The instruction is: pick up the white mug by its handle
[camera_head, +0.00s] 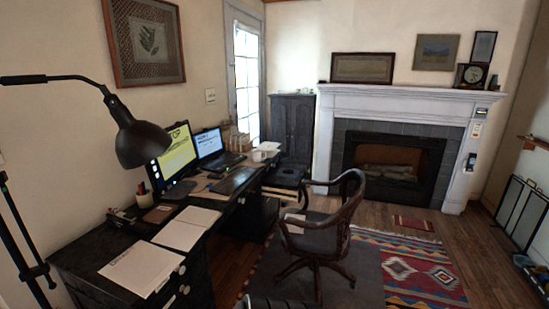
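A small white object (259,156) stands near the far end of the dark desk (225,215), past the laptop. It looks like the white mug, but it is too small here to make out a handle. A flatter white shape, perhaps paper, is right beside it.
A wooden armchair (318,240) stands right of the desk on a patterned rug (415,270). A black lamp (140,140) hangs over the near left. Papers (142,268), a monitor (174,158) and a laptop (212,148) occupy the desk. Floor is open before the fireplace (392,170).

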